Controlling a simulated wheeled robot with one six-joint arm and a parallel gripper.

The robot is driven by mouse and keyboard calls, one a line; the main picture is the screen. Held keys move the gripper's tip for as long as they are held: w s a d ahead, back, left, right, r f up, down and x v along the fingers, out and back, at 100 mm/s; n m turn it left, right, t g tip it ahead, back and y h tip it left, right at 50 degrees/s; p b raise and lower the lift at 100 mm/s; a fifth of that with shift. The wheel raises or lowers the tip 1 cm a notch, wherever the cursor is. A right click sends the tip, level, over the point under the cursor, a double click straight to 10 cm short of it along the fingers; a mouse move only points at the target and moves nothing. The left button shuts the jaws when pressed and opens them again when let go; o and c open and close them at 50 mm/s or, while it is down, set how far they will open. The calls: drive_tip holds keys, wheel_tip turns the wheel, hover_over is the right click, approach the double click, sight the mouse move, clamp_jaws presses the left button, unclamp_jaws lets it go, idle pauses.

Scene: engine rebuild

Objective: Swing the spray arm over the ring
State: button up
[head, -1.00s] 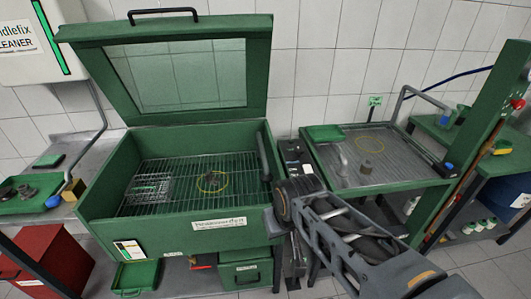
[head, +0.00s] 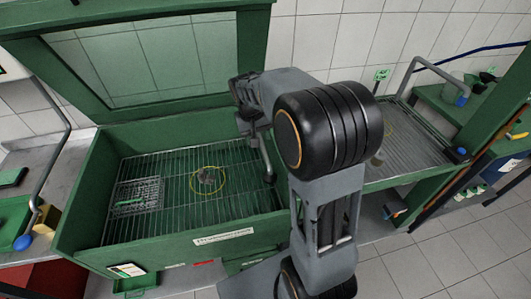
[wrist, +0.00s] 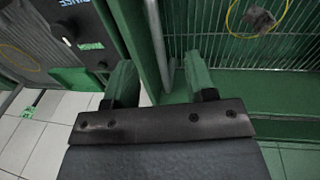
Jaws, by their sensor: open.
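The yellow ring (head: 208,181) lies on the wire rack of the open green washer, with a small grey part (head: 206,177) inside it. The ring also shows at the top right of the wrist view (wrist: 232,22). The spray arm (head: 266,160) is a grey rod at the washer's right inner wall, to the right of the ring and not over it. My gripper (wrist: 160,75) is open above that right wall. In the wrist view the rod (wrist: 156,42) shows between its two green fingers, and I cannot tell whether they touch it. In the head view my wrist partly hides the rod's upper end.
A wire basket (head: 137,196) sits at the rack's left. The raised lid (head: 150,110) stands behind. A dark control box (wrist: 75,25) is beside the washer's right wall. A draining table (head: 425,140) stands to the right, partly behind my arm.

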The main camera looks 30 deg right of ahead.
sight(266, 158)
drive_tip(key=shift+g, duration=0.3)
drive_tip(key=d+f, duration=0.1)
drive_tip(key=f, duration=0.4)
drive_tip(key=w+d+f+p, duration=0.1)
drive_tip(key=f, duration=0.4)
drive_tip(key=w+d+f+p, duration=0.1)
drive_tip(key=d+f, duration=0.1)
drive_tip(key=f, duration=0.3)
drive_tip(key=shift+w+d, duration=0.1)
drive_tip(key=shift+w, duration=0.15)
drive_tip(key=shift+c, duration=0.3)
clamp_jaws()
